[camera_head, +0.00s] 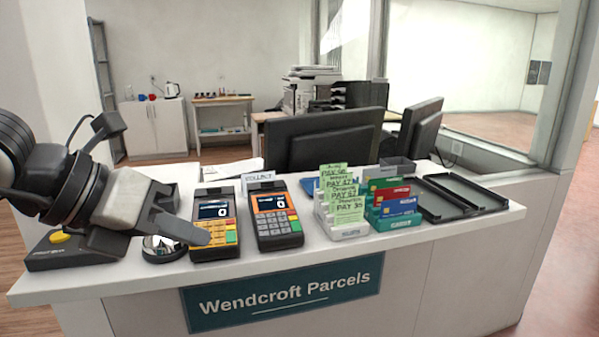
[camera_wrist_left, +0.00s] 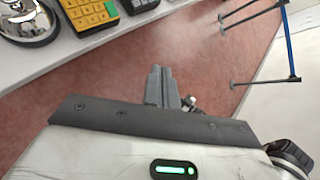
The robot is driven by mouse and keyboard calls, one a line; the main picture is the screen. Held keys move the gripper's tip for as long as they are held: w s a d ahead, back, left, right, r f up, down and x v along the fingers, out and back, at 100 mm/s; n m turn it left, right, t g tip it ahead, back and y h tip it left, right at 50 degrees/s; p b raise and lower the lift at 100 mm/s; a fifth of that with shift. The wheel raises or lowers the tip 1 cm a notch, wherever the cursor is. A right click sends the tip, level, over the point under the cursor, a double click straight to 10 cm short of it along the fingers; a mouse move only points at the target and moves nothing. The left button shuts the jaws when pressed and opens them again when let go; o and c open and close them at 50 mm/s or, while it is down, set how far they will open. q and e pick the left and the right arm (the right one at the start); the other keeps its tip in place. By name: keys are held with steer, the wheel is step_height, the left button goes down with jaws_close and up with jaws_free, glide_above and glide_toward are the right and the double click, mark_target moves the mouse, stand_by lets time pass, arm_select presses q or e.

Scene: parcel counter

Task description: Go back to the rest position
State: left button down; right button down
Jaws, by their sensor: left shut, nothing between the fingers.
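My left gripper (camera_head: 190,229) reaches in from the left in the head view, over the left end of the counter (camera_head: 340,260). Its fingers are shut and empty, in front of the left card terminal (camera_head: 214,224) and overlapping it in the picture. In the left wrist view the shut fingers (camera_wrist_left: 161,88) point out over the reddish floor, beside the counter edge. My right gripper is in neither view.
A second terminal (camera_head: 273,215), a round silver bell (camera_head: 163,247) and a black box with a yellow button (camera_head: 72,250) stand near the arm. Slip and card holders and black trays (camera_head: 463,192) are farther right. Barrier posts (camera_wrist_left: 288,45) stand on the floor.

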arm_select(q)
steer(key=s+d+n+g+h+p, duration=0.1)
steer(key=s+d+g+h, duration=0.2)
steer(key=d+h, duration=0.2)
steer(key=s+d+n+g+h, duration=0.1)
steer(key=s+d+g+h, duration=0.2)
steer(key=d+h, duration=0.3)
steer(key=w+a+f+n+t+y, duration=0.35)
steer(key=n+t, duration=0.25)
steer(key=n, duration=0.3)
steer(key=w+a+f+n+t+y+p, duration=0.1)
steer(key=w+a+f+n+t+y, duration=0.15)
steer(key=f+n+t, duration=0.55)
steer(key=w+a+f+n+t+y, duration=0.2)
steer(key=n+t+y, duration=0.15)
steer(key=n, duration=0.75)
steer(key=s+a+f+n+g+y, duration=0.2)
steer(key=s+f, duration=0.4)
steer(key=f, duration=0.5)
steer(key=s+a+f+n+g+y, duration=0.1)
steer(key=s+f+n+g+y, duration=0.3)
steer(key=f, duration=0.7)
steer(key=s+n+g, duration=0.1)
steer(key=s+n, duration=0.1)
steer(key=shift+s+a+n+p, duration=0.3)
steer(key=shift+s+a+p, duration=0.05)
steer(key=shift+p, duration=0.05)
